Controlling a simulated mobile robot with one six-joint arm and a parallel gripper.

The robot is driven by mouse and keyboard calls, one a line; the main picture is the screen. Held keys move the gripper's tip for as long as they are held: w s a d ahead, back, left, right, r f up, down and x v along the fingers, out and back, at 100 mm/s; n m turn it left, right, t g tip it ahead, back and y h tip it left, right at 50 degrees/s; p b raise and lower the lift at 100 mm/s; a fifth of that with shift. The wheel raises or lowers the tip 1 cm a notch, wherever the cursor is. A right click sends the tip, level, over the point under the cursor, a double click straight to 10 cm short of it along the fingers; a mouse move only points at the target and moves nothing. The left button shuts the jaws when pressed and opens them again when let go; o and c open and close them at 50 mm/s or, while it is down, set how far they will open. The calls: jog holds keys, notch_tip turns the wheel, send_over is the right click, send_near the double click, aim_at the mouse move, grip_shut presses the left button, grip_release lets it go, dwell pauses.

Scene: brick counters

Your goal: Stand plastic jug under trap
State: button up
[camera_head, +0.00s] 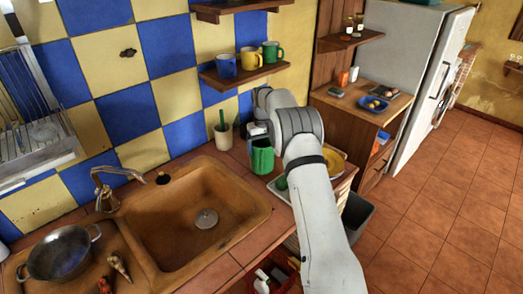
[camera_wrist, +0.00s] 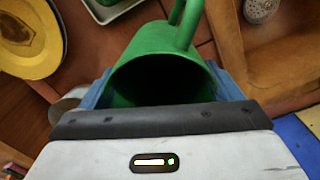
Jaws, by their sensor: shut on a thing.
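My gripper (camera_wrist: 160,88) is shut on a green plastic jug (camera_wrist: 165,80), with a blue finger on either side of it. The jug's open mouth and handle show in the wrist view; its inside looks dark. In the head view the jug (camera_head: 262,158) hangs below my wrist, over the counter just right of the sink (camera_head: 170,232). I cannot tell whether its base touches the counter. The trap is not in view; only the sink's drain (camera_head: 206,219) shows from above.
A cup with a green-handled brush (camera_head: 222,135) stands close left of the jug. A yellow plate (camera_wrist: 30,35) and a white tray (camera_wrist: 105,8) are nearby. Below the counter are a red crate (camera_head: 284,258) and a dark bin (camera_head: 357,215). The tiled floor (camera_head: 450,200) is clear at right.

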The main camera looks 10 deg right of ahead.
notch_tip(320, 180, down, 2)
jog(key=shift+f, duration=0.2)
jog(key=shift+f, duration=0.15)
jog(key=o, duration=1.2)
jog(key=shift+s, duration=0.1)
